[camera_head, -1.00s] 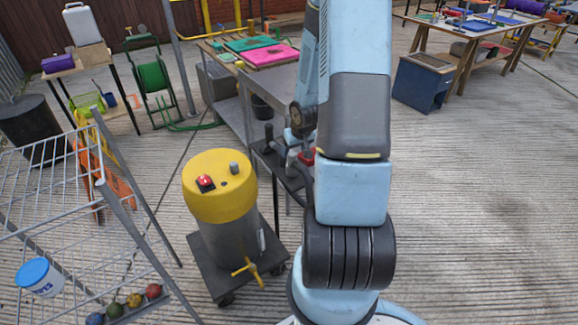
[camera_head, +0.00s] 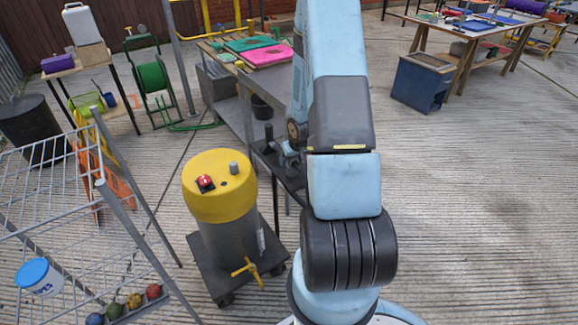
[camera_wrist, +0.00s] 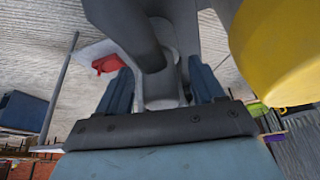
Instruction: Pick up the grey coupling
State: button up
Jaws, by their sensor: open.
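My gripper (camera_wrist: 162,88) shows in the wrist view with its two blue fingers apart. A light grey round, tube-like piece (camera_wrist: 160,92) shows between the fingers, with a dark grey curved part (camera_wrist: 148,45) crossing in front of it. I cannot tell whether the fingers touch it, or whether it is the grey coupling. In the head view a small grey cylinder (camera_head: 233,168) stands on the yellow top of a grey drum (camera_head: 219,187). My arm hides most of my gripper there.
A red part (camera_wrist: 107,64) lies left of the fingers in the wrist view; the yellow top (camera_wrist: 285,50) is close on the right. A wire rack (camera_head: 75,215) stands at left in the head view. A grey bench (camera_head: 235,118) is behind the drum.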

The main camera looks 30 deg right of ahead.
jog(key=c, duration=0.8)
jog(key=shift+r, duration=0.1)
jog(key=shift+c, duration=0.2)
